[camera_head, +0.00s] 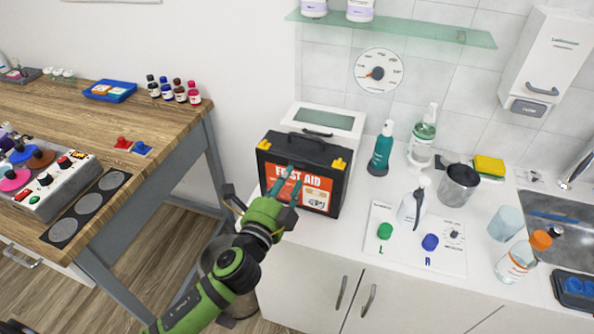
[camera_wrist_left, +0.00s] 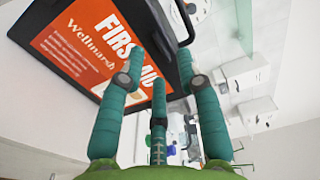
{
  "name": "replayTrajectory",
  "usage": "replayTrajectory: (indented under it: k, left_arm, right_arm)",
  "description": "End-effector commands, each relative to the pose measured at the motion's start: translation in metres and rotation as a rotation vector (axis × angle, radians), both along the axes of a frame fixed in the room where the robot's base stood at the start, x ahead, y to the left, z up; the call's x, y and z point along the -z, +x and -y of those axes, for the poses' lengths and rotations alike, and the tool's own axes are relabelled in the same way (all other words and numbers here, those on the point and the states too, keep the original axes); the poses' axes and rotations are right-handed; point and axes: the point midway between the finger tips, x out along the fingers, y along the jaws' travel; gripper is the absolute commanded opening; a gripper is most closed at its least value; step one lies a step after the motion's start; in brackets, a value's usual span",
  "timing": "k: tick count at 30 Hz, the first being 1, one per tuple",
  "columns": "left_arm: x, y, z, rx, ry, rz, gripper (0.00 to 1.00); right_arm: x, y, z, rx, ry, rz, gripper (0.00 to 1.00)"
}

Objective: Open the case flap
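The black first aid case (camera_head: 322,158) stands upright on the white counter, with an orange FIRST AID label (camera_head: 313,193) on its front. It has a yellow latch at each upper corner, the left latch (camera_head: 265,144) and the right latch (camera_head: 338,164), and a dark handle on top. The lid looks shut. My left gripper (camera_head: 289,180) is in front of the label, its teal fingers apart and empty. In the left wrist view the fingers (camera_wrist_left: 160,62) are spread before the case label (camera_wrist_left: 85,42); I cannot tell whether they touch it. My right gripper is out of view.
A white box with a glass front (camera_head: 330,120) stands behind the case. A wooden table (camera_head: 130,150) is at left. A glass shelf (camera_head: 400,27) hangs above.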

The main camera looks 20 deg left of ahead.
Motion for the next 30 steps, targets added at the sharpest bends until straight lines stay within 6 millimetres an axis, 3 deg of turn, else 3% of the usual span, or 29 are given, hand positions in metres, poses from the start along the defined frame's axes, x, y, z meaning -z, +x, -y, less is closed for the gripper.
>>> replayTrajectory:
  k: [6, 17, 19, 20, 30]
  left_arm:
    - [-0.001, 0.027, 0.002, 0.0, -0.003, -0.001, 0.35]
    - [0.001, 0.033, 0.003, 0.0, -0.004, -0.003, 0.35]
    - [0.001, 0.033, 0.003, 0.0, -0.004, -0.003, 0.07]
    - [0.001, 0.033, 0.003, 0.0, -0.004, -0.003, 0.0]
    - [0.003, 0.033, 0.003, 0.0, -0.005, 0.001, 0.0]
  right_arm:
    - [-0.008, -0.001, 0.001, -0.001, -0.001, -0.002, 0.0]
    - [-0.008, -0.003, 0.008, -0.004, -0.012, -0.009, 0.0]
    - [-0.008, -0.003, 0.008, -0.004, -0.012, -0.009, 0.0]
    - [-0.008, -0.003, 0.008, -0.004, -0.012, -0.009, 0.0]
    - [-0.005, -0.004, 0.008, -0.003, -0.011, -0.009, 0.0]
